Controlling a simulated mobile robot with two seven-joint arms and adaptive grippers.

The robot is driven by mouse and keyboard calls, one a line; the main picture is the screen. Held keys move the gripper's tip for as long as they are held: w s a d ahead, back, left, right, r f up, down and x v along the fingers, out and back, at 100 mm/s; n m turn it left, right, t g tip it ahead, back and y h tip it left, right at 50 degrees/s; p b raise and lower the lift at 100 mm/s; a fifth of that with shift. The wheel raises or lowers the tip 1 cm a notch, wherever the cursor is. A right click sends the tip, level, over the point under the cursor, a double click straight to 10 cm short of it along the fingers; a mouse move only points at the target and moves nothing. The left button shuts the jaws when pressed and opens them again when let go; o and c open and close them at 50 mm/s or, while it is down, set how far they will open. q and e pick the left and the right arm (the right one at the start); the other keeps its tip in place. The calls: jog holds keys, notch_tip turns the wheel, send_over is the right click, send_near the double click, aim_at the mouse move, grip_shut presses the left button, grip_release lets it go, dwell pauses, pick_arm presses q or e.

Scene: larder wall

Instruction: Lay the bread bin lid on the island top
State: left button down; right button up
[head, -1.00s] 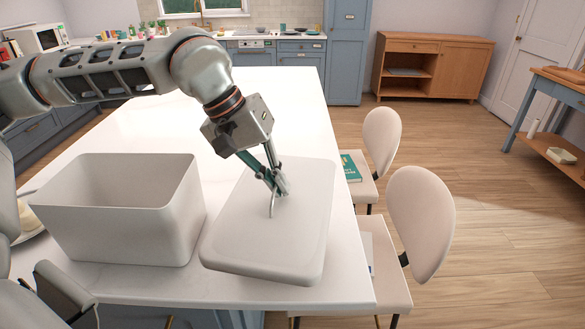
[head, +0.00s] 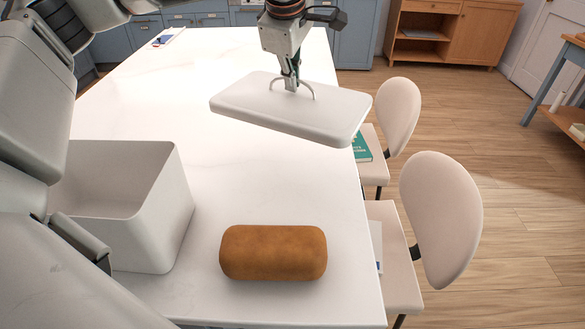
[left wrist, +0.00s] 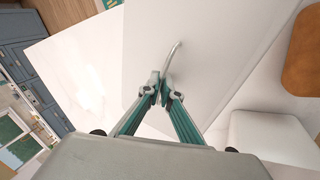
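The bread bin lid (head: 240,101) is a pale, flat, rounded slab with a thin arched handle (head: 313,90). My left gripper (head: 290,84) is shut on that handle, and the lid appears to hang above the island top (head: 215,165), its right corner reaching the right edge. In the left wrist view the fingertips (left wrist: 160,90) meet at the handle, with the lid (left wrist: 225,50) beyond them. The bread bin (head: 150,225) stands lidless at the left, partly hidden by my own body. My right gripper is not in view.
A brown loaf (head: 273,252) lies on the island's near part, right of the bin. Two pale chairs (head: 440,215) (head: 398,115) stand along the right edge, a green book (head: 361,148) on the farther one.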

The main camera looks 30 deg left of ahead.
pick_arm(q)
jog(key=shift+w+f+n, duration=0.1)
jog(key=shift+f+n, duration=0.15)
jog(key=shift+n, duration=0.05)
notch_tip(320, 180, down, 19)
jog(key=shift+w+a+f, duration=0.1)
dwell(0.4)
jog(key=shift+f+b, duration=0.2)
jog(key=shift+b, duration=0.1)
jog(key=c, duration=2.3)
grip_release()
jog(key=shift+r, duration=0.1)
jog(key=v, duration=1.2)
jog(key=shift+r, duration=0.1)
